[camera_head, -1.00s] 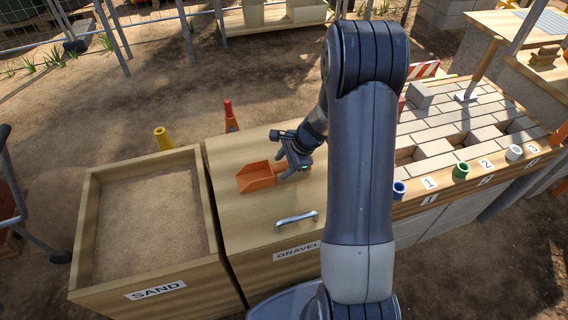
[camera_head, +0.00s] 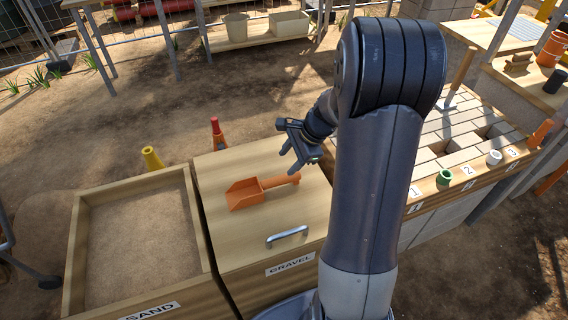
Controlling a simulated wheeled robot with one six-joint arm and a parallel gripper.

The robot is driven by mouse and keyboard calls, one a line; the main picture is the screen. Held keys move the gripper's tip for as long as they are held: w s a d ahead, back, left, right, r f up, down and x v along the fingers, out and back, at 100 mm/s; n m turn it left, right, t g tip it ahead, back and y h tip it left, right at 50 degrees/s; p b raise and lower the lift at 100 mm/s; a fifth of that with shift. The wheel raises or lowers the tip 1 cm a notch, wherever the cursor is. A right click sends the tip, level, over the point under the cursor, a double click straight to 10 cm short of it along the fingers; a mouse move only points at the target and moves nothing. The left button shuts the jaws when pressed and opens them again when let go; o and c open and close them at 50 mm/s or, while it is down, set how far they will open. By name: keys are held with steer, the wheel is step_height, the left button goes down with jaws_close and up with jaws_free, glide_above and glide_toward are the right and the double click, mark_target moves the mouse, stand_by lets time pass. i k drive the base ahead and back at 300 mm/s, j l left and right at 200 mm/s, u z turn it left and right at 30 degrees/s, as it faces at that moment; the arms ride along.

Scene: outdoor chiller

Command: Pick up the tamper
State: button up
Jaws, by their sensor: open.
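The tamper (camera_head: 461,73) stands on the paved block surface at the right, beyond my arm. It has a long wooden handle, slightly tilted, and a flat grey foot that is partly hidden by my arm. My gripper (camera_head: 291,162) is open and empty above the gravel box lid, well to the left of the tamper. An orange scoop (camera_head: 246,194) lies on the lid just below my gripper, apart from it, with its handle in plain view.
The gravel box lid (camera_head: 225,242) has a metal handle (camera_head: 287,237). The sand box (camera_head: 72,255) stands left of it. My upper arm hides the bench's left part.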

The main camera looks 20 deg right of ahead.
mark_target(448, 104)
steer(key=z, duration=1.75)
